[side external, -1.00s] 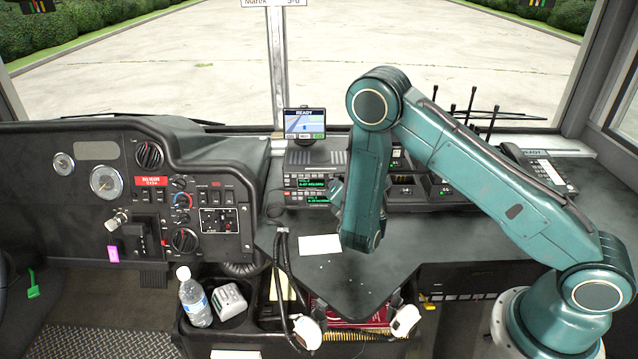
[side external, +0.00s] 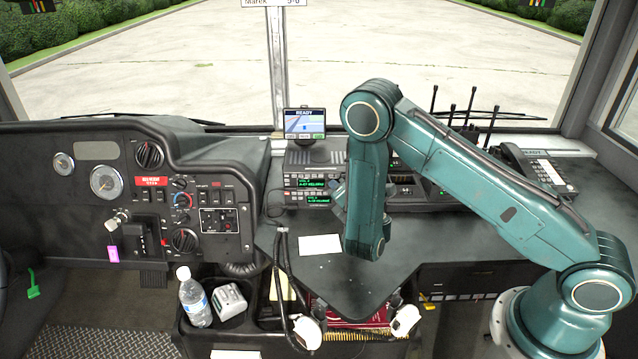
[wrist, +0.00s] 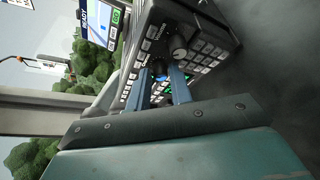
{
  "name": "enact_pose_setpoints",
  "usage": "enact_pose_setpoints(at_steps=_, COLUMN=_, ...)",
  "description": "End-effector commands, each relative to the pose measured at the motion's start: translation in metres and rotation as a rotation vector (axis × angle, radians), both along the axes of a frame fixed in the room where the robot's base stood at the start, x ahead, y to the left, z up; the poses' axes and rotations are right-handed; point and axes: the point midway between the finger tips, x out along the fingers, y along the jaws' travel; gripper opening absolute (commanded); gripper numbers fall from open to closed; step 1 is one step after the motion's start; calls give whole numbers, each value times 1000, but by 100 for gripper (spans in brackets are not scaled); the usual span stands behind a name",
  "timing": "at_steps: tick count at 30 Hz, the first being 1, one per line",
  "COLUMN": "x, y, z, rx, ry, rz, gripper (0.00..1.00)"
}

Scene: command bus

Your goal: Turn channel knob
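The radio unit (side external: 305,182), a stack of two black faceplates with green displays, stands on the dash shelf in the side view. In the wrist view its button face (wrist: 208,42) is turned sideways. A dark round knob (wrist: 158,67) shows at the tips of my gripper (wrist: 164,72). A second, greyer knob (wrist: 180,53) is beside it, to the right. My gripper's two blue-grey fingers are apart, with a gap between them, one on either side of the dark knob. I cannot tell whether they touch it. In the side view my arm mostly hides the gripper.
A small navigation screen (side external: 304,122) stands above the radio. A white card (side external: 320,244) lies on the shelf in front. A desk phone (side external: 537,165) is at the right.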

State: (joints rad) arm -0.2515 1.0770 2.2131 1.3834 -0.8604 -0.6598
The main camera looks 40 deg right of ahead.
Motion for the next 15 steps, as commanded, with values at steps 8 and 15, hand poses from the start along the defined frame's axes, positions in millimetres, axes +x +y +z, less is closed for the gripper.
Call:
enact_pose_setpoints(at_steps=8, x=0, y=0, z=0, rx=0, ry=0, rz=0, gripper=25)
enact_pose_setpoints(at_steps=15, x=0, y=0, z=4, rx=0, ry=0, rz=-1, gripper=25)
